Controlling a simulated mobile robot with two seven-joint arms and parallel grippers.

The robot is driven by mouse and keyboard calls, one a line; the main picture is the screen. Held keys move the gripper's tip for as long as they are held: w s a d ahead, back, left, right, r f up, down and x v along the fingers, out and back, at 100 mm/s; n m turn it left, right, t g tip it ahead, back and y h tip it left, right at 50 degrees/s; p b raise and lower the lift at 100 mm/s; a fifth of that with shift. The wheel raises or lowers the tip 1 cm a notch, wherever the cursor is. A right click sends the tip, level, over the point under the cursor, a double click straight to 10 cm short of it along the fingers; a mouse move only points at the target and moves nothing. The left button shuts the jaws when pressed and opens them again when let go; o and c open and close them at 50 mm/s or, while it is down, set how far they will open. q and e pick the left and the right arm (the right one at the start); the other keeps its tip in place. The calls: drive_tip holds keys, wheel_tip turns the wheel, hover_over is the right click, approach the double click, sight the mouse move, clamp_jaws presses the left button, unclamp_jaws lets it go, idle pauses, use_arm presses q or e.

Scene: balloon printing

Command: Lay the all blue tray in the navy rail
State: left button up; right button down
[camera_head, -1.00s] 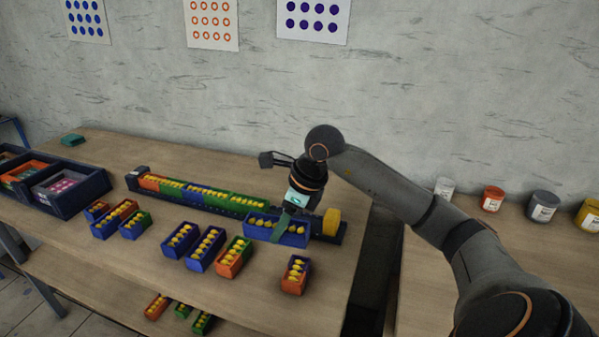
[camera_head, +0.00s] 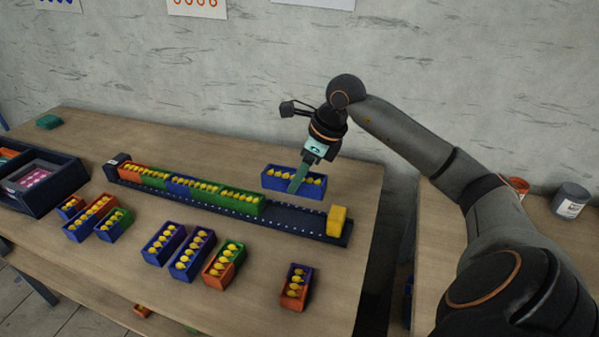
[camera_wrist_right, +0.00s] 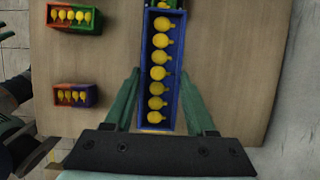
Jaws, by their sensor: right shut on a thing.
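My right gripper (camera_head: 298,186) is shut on the all blue tray (camera_head: 268,182), which holds a row of yellow balloons. In the right wrist view the blue tray (camera_wrist_right: 176,100) lies between the two green fingers of the gripper (camera_wrist_right: 159,78). In the head view the tray appears just behind the navy rail (camera_head: 285,217), apart from it; its exact height is hard to tell. The rail holds an orange, a green, a blue and another green section from its left end. Its right part is bare up to a yellow block (camera_head: 336,221).
A navy crate (camera_head: 62,187) stands at left. Paint pots (camera_head: 570,201) stand on the right-hand table.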

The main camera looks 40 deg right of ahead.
sight(300, 193)
wheel_tip(300, 193, down, 4)
drive_tip(key=b, duration=0.2)
drive_tip(key=shift+b, duration=0.4)
drive_tip(key=shift+f+b, duration=0.3)
drive_tip(key=shift+f, duration=0.1)
wheel_tip(300, 193, down, 2)
drive_tip(key=shift+f+b, duration=0.2)
drive_tip(key=shift+b, duration=0.75)
drive_tip(key=shift+f+b, duration=0.7)
drive_tip(key=shift+f, duration=0.1)
use_arm(q)
drive_tip(key=shift+m+h, duration=0.4)
drive_tip(key=shift+h, duration=0.1)
drive_tip(key=d+f, duration=0.1)
drive_tip(key=w+d+f, duration=0.2)
drive_tip(key=f, duration=0.1)
drive_tip(key=shift+d+f, duration=0.1)
drive_tip(key=shift+d, duration=0.15)
use_arm(e)
drive_tip(key=shift+f, duration=0.25)
drive_tip(key=shift+f, duration=0.1)
use_arm(q)
drive_tip(key=shift+s+f, duration=0.2)
drive_tip(key=shift+s, duration=0.05)
drive_tip(key=shift+f+b, duration=0.25)
drive_tip(key=shift+b, duration=0.2)
use_arm(e)
drive_tip(key=shift+f, duration=0.2)
